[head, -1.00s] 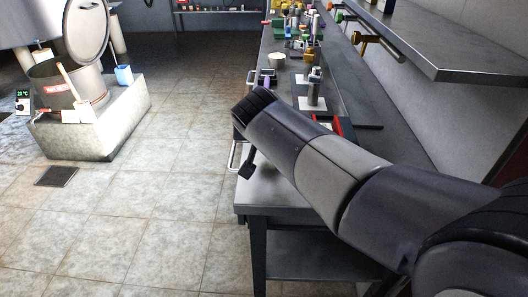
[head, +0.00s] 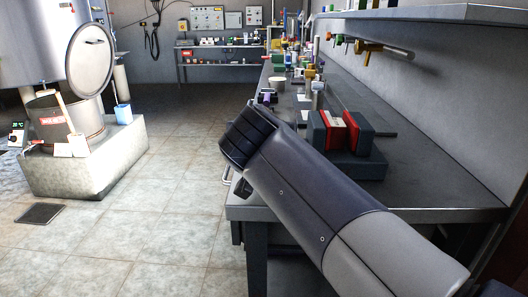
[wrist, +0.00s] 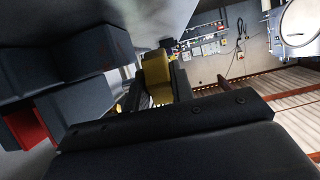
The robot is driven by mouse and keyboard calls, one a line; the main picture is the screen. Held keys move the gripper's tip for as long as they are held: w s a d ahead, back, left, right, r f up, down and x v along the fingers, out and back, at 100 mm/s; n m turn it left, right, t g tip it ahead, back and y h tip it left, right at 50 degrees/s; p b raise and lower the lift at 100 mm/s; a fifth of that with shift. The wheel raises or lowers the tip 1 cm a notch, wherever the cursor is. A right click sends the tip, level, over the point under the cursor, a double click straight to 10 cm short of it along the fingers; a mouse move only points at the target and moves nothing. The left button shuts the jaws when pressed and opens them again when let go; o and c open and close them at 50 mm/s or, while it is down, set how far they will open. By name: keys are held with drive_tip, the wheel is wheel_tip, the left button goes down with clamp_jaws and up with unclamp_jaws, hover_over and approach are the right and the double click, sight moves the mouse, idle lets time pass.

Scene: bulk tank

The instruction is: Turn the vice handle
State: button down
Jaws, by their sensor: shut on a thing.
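The grey vice (head: 322,137) stands on the right-hand bench, with a red and white piece (head: 338,132) between its jaws. In the wrist view the vice (wrist: 75,75) fills the left side, with some red showing at its edge. My gripper (wrist: 158,82) is shut on a yellow piece (wrist: 155,68), which looks like the vice handle. In the head view my arm covers the handle, and only a dark tip of my gripper (head: 243,187) shows at the bench's front left edge.
The bench (head: 440,195) runs away from me, with several small items and a cup (head: 278,84) further back. A shelf (head: 440,14) hangs above it at the right. A steel tank (head: 60,40) on a plinth stands left.

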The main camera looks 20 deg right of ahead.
drive_tip(key=shift+b, duration=0.75)
drive_tip(key=c, duration=1.2)
unclamp_jaws()
